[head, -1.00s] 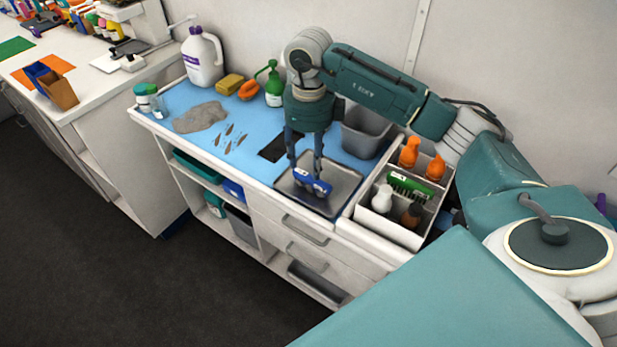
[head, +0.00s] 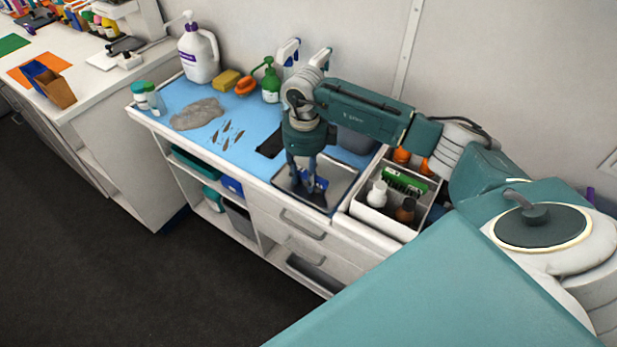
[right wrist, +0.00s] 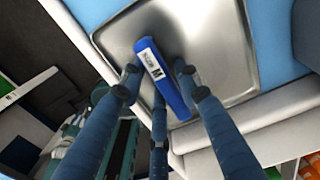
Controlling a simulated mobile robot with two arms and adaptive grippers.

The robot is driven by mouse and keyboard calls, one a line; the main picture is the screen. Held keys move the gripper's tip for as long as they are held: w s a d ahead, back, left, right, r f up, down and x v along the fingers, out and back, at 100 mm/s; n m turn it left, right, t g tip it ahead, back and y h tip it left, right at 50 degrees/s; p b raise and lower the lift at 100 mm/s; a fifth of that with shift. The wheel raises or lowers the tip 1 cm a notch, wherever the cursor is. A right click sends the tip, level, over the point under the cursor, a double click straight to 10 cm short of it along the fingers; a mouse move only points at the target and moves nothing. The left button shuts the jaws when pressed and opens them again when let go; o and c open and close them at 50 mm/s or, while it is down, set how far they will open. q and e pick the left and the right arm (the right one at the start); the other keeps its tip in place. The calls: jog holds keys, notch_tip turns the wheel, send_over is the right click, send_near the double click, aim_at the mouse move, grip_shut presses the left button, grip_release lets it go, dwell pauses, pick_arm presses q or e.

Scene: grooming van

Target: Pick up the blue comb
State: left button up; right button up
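The blue comb (right wrist: 168,80), with a white label, lies in the shallow metal tray (right wrist: 215,45) on the counter. In the head view the comb (head: 321,182) is partly hidden behind my fingers. My right gripper (head: 304,190) points down over the tray. In the right wrist view its fingers (right wrist: 160,80) stand apart on both sides of the comb, and one finger overlaps its near part. The fingers look open; whether any touches the comb is unclear. My left gripper is out of view.
A grey bin (head: 355,140) is behind my gripper. A white jug (head: 198,55), green spray bottle (head: 270,84) and grey cloth (head: 197,114) lie farther left on the blue mat.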

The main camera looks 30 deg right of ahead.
jog(key=c, duration=0.6)
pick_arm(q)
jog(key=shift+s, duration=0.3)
pick_arm(e)
jog(key=shift+o, duration=0.2)
jog(key=shift+r, duration=0.15)
notch_tip(320, 180, up, 14)
jog(key=b, duration=0.2)
notch_tip(320, 180, up, 6)
send_over(305, 173)
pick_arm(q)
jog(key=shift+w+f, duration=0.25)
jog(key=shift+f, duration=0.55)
pick_arm(e)
jog(key=shift+s, duration=0.15)
